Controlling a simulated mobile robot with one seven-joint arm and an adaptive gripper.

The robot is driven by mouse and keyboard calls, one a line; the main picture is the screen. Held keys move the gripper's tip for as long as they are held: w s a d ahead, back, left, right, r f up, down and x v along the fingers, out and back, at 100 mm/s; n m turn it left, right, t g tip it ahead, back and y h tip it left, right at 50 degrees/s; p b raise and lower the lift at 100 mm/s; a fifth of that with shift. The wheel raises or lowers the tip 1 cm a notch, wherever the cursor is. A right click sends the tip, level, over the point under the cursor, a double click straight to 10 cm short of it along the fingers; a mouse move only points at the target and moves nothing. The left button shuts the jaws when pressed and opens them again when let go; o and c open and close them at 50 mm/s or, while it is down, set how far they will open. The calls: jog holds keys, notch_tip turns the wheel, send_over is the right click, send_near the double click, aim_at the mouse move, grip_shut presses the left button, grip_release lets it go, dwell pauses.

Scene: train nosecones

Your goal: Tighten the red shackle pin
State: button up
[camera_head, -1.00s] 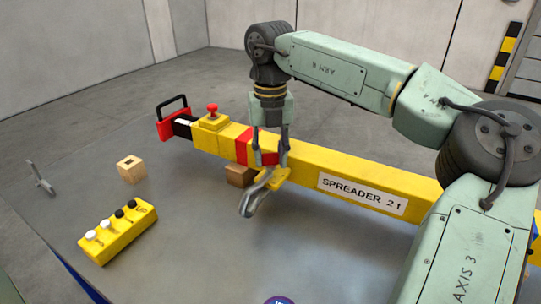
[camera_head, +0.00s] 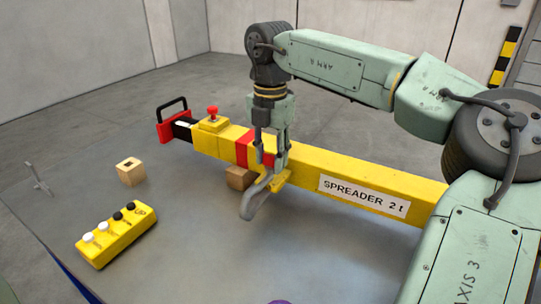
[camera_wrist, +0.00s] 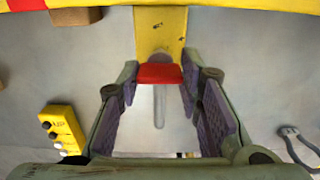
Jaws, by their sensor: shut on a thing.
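The red shackle pin (camera_wrist: 158,73) shows as a red block between my fingertips in the wrist view. My gripper (camera_wrist: 159,76) is shut on it, one finger on each side. In the head view my gripper (camera_head: 270,160) points down at the near side of the yellow beam (camera_head: 310,180), and its fingers mostly hide the pin. A yellow lug (camera_wrist: 160,32) lies just beyond the pin in the wrist view. A grey hook (camera_head: 254,203) hangs out from the lug toward the near side. The pin's thread is hidden.
A yellow button box (camera_head: 118,240), a wooden block with a hole (camera_head: 130,172) and a small grey metal piece (camera_head: 38,178) lie left on the grey table. Another wooden block (camera_head: 238,178) sits against the beam.

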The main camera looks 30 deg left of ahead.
aim_at(270, 156)
jog(key=shift+w+r, duration=0.1)
jog(key=shift+r, duration=0.05)
dwell(0.3)
jog(key=o, duration=0.8)
jog(key=shift+c, duration=0.2)
jog(key=o, duration=0.4)
notch_tip(270, 156, up, 12)
